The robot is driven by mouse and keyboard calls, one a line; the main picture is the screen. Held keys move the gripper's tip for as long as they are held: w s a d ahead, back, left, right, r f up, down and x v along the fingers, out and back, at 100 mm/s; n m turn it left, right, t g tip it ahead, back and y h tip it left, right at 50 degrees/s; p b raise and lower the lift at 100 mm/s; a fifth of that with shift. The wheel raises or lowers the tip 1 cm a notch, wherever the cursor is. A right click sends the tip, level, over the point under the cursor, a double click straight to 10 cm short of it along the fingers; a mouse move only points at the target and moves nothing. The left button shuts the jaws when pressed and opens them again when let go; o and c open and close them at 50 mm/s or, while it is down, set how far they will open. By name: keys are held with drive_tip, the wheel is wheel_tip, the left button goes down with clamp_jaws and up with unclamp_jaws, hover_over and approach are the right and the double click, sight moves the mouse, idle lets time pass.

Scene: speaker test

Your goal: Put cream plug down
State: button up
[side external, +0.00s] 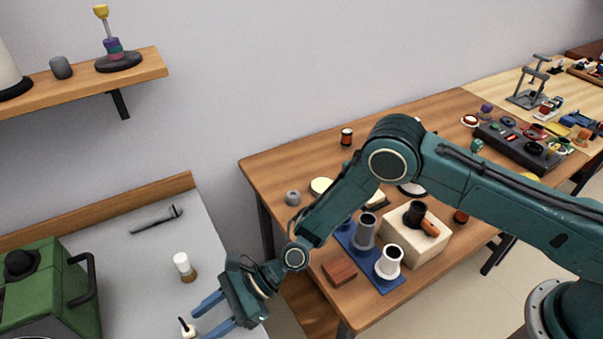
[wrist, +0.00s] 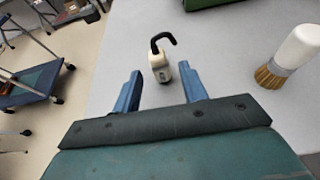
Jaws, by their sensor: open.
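The cream plug (side external: 190,331) is a small cream block with a black hooked top. It stands on the grey worktop (side external: 145,270) at the bottom of the side view, partly cut off by the frame edge. In the wrist view the plug (wrist: 160,70) is upright just ahead, at the level of the fingertips. My gripper (side external: 201,323) has its two blue fingers spread apart. In the wrist view my gripper (wrist: 161,68) shows one finger on each side of the plug, with a gap on both sides. Nothing is held.
A brush with a white handle (wrist: 300,45) and tan bristles stands right of the plug. A green machine with a black handle (side external: 40,295) is at the left of the worktop. A grey tool (side external: 156,219) lies toward the wall. A wooden table (side external: 270,160) with several parts is at right.

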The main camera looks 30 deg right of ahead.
drive_tip(key=v, duration=0.7)
drive_tip(key=shift+d+r, duration=0.1)
drive_tip(key=shift+d, duration=0.15)
idle(0.3)
drive_tip(key=shift+w+d+r, duration=0.15)
drive_tip(key=shift+r, duration=0.25)
drive_tip(key=d+r+n+t+h, duration=0.4)
drive_tip(key=d+r+n+h, duration=0.3)
drive_tip(key=d+r+n, duration=1.05)
drive_tip(key=s+d+r+h, duration=0.2)
drive_tip(key=s+d+r, duration=0.2)
drive_tip(key=s+d, duration=0.2)
drive_tip(key=s+d+r+t+h, duration=0.1)
drive_tip(key=s+d+r, duration=0.4)
drive_tip(key=d, duration=0.5)
drive_tip(key=s+d+r+h, duration=0.3)
drive_tip(key=s+d+r, duration=0.1)
drive_tip(key=s+d, duration=0.4)
drive_tip(key=shift+s+r+t, duration=0.25)
drive_tip(key=shift+s+t, duration=0.05)
drive_tip(key=shift+s, duration=0.45)
